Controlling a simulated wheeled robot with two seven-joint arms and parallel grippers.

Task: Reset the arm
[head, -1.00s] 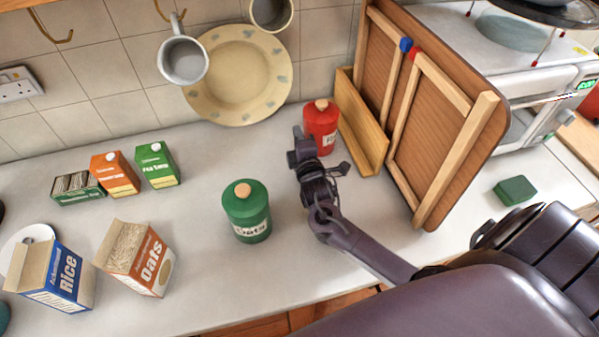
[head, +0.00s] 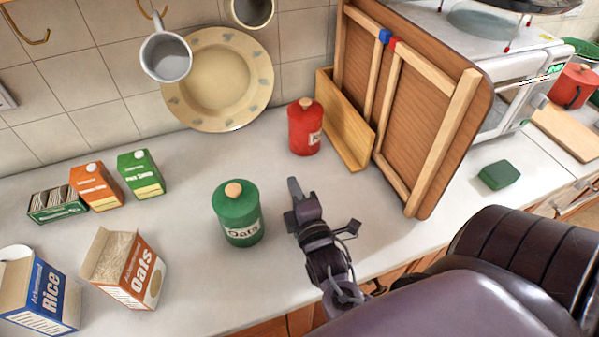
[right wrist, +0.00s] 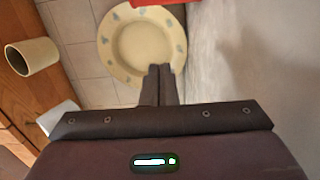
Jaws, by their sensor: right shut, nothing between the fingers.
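My right gripper (head: 293,190) is shut and empty over the front part of the counter in the head view, just right of the green Oats canister (head: 238,213) and apart from it. The red canister (head: 305,127) stands farther back, beyond the fingertips. In the right wrist view, the shut fingers (right wrist: 161,72) point toward the cream plate (right wrist: 143,48), and a strip of red shows at the top. My left gripper is not in view.
A wooden framed board (head: 420,110) leans to the right, with a wooden trough (head: 345,120) beside it. Rice (head: 42,290) and Oats (head: 125,267) boxes stand front left. Tea cartons (head: 140,174) are at back left. A green block (head: 499,175) lies at right.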

